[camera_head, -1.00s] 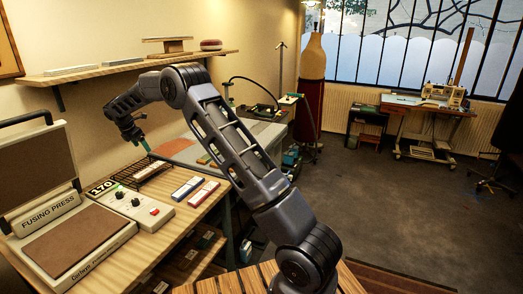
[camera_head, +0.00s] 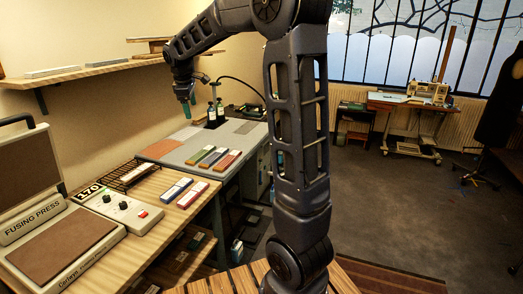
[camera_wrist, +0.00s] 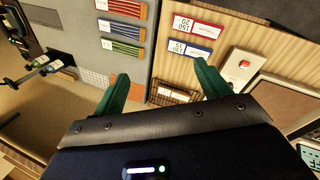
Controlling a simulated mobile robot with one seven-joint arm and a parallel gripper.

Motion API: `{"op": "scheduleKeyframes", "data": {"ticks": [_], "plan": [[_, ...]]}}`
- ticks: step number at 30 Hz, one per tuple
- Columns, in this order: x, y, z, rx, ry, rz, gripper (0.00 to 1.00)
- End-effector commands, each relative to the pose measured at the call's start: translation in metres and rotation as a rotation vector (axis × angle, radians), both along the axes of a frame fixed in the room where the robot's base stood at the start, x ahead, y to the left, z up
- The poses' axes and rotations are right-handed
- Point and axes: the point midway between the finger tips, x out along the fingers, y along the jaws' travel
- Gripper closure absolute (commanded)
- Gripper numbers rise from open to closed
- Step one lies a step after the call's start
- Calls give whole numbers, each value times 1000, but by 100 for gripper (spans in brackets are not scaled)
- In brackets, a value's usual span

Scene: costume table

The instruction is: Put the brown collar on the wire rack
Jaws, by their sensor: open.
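The wire rack (camera_head: 132,174) lies on the wooden bench behind the press's control box. Part of it also shows in the wrist view (camera_wrist: 172,94), below the space between my fingers. My gripper (camera_head: 186,98) hangs in the air above the grey table, near dark bottles at its back. In the wrist view my gripper's (camera_wrist: 161,70) green fingers are spread, with nothing between them. I cannot make out a brown collar for certain in either view. A flat orange-brown patch (camera_head: 160,149) lies on the grey table's left part.
The fusing press (camera_head: 60,235) stands at the left front. Blue and red labelled blocks (camera_head: 184,192) lie on the bench. Several coloured bundles (camera_head: 213,157) lie on the grey table (camera_head: 190,140). Dark bottles (camera_head: 216,112) stand at its back. A wall shelf (camera_head: 75,74) is above.

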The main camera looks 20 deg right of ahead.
Motion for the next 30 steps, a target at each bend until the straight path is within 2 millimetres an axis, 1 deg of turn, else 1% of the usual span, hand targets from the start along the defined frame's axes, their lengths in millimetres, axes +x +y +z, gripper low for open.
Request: {"op": "scheduleKeyframes", "data": {"ticks": [1,3,5,9,13,20,24,27,30], "plan": [[-17,-14,6,20,-12,-49,24],[-39,-30,11,49,-23,-118,24],[-58,-42,13,75,-35,-179,24],[-102,-70,16,135,-61,-319,24],[-144,-92,14,192,-82,-447,24],[-218,-122,0,293,-121,-676,24],[-262,-136,-15,357,-144,-814,24],[-290,-143,-28,403,-158,-910,24],[-314,-148,-41,443,-171,-991,24]]}}
